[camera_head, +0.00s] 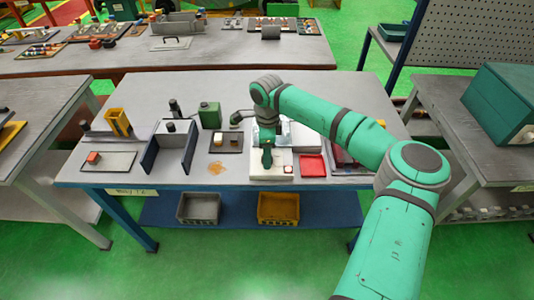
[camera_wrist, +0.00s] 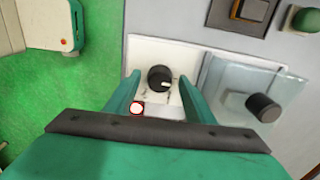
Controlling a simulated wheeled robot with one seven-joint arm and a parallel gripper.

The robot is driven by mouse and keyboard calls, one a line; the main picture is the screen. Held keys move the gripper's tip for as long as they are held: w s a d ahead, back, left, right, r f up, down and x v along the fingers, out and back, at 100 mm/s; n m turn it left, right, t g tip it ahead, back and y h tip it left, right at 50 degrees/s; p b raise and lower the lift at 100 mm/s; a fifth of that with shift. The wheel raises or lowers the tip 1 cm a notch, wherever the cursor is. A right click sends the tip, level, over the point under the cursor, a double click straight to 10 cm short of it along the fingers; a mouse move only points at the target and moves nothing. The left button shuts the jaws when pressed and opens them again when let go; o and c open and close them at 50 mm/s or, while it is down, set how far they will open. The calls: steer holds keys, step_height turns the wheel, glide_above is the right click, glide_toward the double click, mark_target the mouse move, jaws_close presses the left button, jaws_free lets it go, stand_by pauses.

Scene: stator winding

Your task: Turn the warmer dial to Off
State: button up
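The warmer (camera_head: 270,172) is a white box near the front of the middle table, below my gripper (camera_head: 267,158). In the wrist view its white top (camera_wrist: 150,52) carries a round black dial (camera_wrist: 159,77) with a small light mark. A round red-and-white button (camera_wrist: 137,107) sits close by, partly beside the left finger. My gripper (camera_wrist: 159,80) is open, with one green finger on each side of the dial. Gaps show between dial and fingers. I cannot tell how far the fingertips are above the panel. The dial is hidden in the head view.
A dark tray (camera_head: 226,147) and a green canister (camera_head: 210,115) stand left. An orange stain (camera_head: 215,169) marks the bare tabletop.

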steer(key=shift+r, duration=0.15)
step_height(320, 180, up, 11)
steer(key=shift+f, duration=0.2)
stand_by(0.6)
